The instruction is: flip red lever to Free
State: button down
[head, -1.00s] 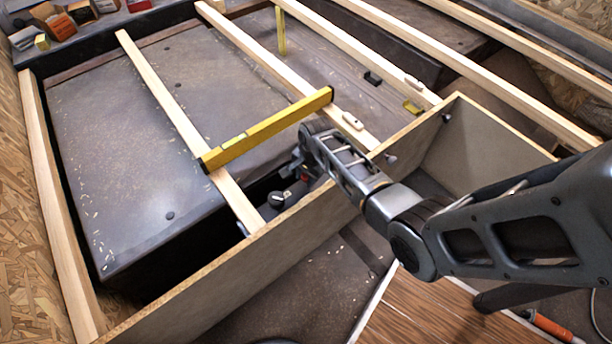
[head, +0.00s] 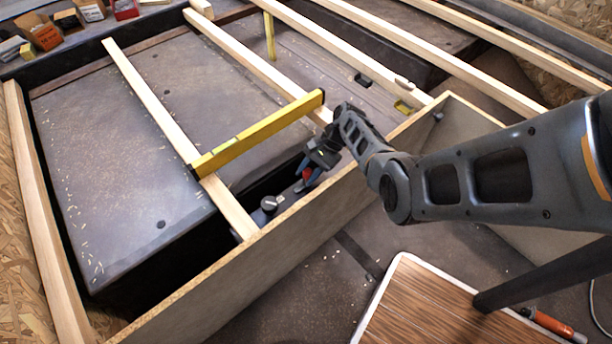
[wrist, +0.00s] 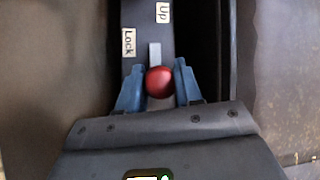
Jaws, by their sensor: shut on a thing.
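The red lever's round knob (wrist: 160,82) is in the middle of the wrist view, at the end of a grey bar (wrist: 154,53). My gripper (wrist: 157,78) has its blue fingers on both sides of the knob and is shut on it. A "Lock" label (wrist: 128,43) is left of the bar and an "Up" label (wrist: 162,12) is above it. No "Free" label shows. In the head view my gripper (head: 308,173) reaches down into the dark gap behind the board, and a bit of red shows at its fingers.
A long wooden board (head: 225,277) stands in front of the gap. A yellow level (head: 258,132) lies across the slats (head: 165,117) beside my wrist. A wood-topped table (head: 425,305) is at the lower right.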

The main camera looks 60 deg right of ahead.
dwell(0.5)
jog(key=c, duration=0.8)
grip_release()
jog(key=shift+o, duration=0.2)
jog(key=p+v, duration=0.2)
jog(key=v, duration=0.5)
jog(key=shift+s+d+r+p, duration=0.2)
jog(key=shift+d+p, duration=0.1)
jog(key=shift+r, duration=0.1)
